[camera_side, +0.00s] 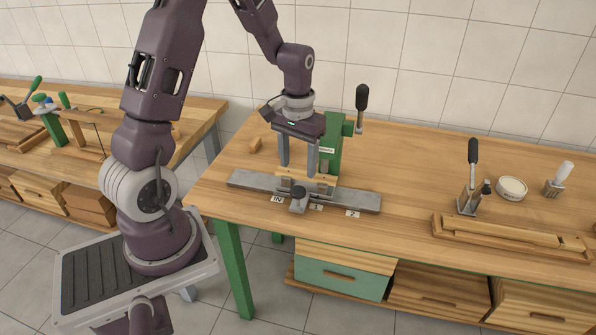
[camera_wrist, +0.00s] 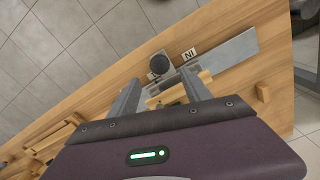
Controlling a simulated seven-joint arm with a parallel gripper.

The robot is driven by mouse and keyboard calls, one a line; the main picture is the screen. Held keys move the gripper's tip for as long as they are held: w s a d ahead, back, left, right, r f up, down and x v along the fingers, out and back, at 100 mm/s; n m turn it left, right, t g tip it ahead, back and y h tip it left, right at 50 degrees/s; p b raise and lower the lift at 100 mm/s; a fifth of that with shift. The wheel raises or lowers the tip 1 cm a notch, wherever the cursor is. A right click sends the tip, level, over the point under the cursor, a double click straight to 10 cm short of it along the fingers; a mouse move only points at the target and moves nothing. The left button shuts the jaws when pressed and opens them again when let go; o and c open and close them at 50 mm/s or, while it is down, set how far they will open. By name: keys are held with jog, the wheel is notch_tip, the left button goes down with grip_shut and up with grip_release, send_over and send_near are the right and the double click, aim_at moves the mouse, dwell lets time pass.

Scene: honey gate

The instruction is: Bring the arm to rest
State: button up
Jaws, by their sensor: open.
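My gripper (camera_side: 297,165) is open and points down over the metal rail (camera_side: 345,198) on the wooden bench, in front of a green stand (camera_side: 333,140) with a black-knobbed lever. A light wooden piece (camera_side: 319,184) lies at the rail, just below the fingers. In the wrist view my two fingers (camera_wrist: 160,98) are spread, with the wooden piece (camera_wrist: 183,88) partly hidden between and behind them. I cannot tell whether the fingers touch it. A dark round knob (camera_side: 298,191) is at the rail's front, and it also shows in the wrist view (camera_wrist: 160,63).
Labels reading IN, 1 and 2 (camera_side: 316,207) lie along the rail's front. A toggle clamp (camera_side: 470,185), a white round dish (camera_side: 512,188), a white-topped bottle (camera_side: 559,178) and a wooden tray (camera_side: 445,228) stand to the right. A small wood block (camera_side: 256,145) lies behind left.

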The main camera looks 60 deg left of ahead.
jog(key=s+d+r+m+t, duration=0.2)
jog(key=d+r, duration=0.3)
jog(key=r, duration=0.4)
jog(key=s+d+r+m+t, duration=0.1)
jog(key=s+d+r, duration=0.3)
jog(key=s, duration=0.3)
jog(key=s+d+r+m+t, duration=0.2)
jog(key=s+d+r, duration=0.3)
jog(key=s, duration=0.3)
jog(key=shift+s+d+r+t, duration=0.2)
jog(key=shift+d+r+t, duration=0.1)
jog(key=shift+d, duration=0.25)
